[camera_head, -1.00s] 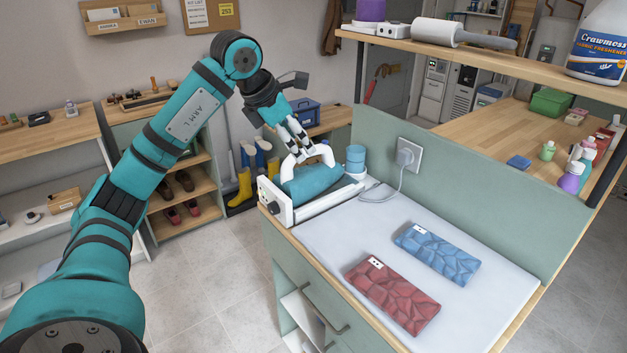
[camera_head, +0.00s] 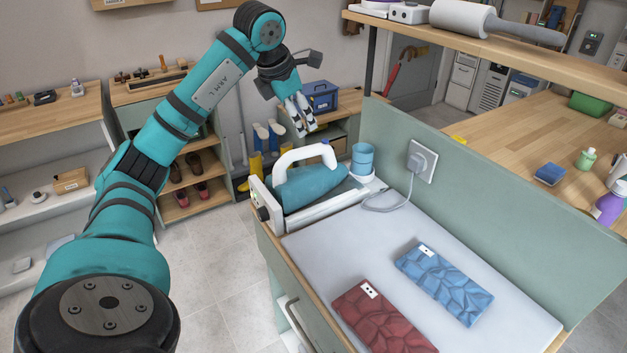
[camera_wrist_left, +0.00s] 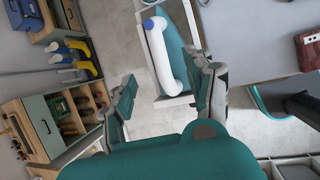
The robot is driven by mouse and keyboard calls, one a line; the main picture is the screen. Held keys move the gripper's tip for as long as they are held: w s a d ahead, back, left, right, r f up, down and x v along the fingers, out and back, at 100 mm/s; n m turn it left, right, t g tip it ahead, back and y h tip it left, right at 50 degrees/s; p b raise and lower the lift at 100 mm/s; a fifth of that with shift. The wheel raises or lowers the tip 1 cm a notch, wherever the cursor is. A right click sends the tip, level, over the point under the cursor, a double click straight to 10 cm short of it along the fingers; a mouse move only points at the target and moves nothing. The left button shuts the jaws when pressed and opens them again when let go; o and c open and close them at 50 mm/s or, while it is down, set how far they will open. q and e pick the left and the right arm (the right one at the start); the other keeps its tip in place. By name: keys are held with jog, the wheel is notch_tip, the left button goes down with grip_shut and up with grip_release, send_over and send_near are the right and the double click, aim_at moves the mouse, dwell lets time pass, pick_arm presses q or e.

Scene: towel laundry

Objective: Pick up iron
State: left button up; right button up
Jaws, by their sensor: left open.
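The iron (camera_head: 310,183) has a teal body and a white handle. It rests in a white stand (camera_head: 318,209) at the far left end of the ironing surface. My left gripper (camera_head: 304,128) is open and empty, above and behind the iron's handle and apart from it. In the left wrist view the iron's white handle (camera_wrist_left: 166,57) shows beyond the fingers of the left gripper (camera_wrist_left: 160,98), nearer the right finger. My right gripper is not in view.
A red folded towel (camera_head: 383,320) and a blue folded towel (camera_head: 444,283) lie on the pale ironing surface (camera_head: 335,255). A blue cup (camera_head: 362,158) stands beside the iron. A cord runs to a plug on the green panel (camera_head: 480,190). A wooden shelf (camera_head: 430,38) overhangs the right side.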

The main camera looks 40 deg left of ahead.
pick_arm(q)
send_over(310, 150)
jog(key=s, duration=0.2)
notch_tip(310, 150, down, 5)
jog(key=p+x, duration=0.1)
jog(key=x, duration=0.2)
jog(key=shift+s+d+f, duration=0.1)
jog(key=shift+s, duration=0.05)
jog(key=shift+f, duration=0.15)
jog(key=p+x, duration=0.1)
jog(key=x, duration=0.1)
jog(key=p+x, duration=0.1)
jog(key=x, duration=0.1)
jog(key=shift+a+f, duration=0.2)
jog(key=shift+a, duration=0.05)
jog(key=shift+w+f, duration=0.2)
jog(key=shift+f, duration=0.05)
grip_shut()
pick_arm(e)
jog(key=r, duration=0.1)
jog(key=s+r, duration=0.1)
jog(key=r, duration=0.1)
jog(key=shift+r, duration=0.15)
pick_arm(q)
jog(key=shift+w+a+r, duration=0.1)
jog(key=shift+a+r, duration=0.05)
jog(key=shift+r, duration=0.1)
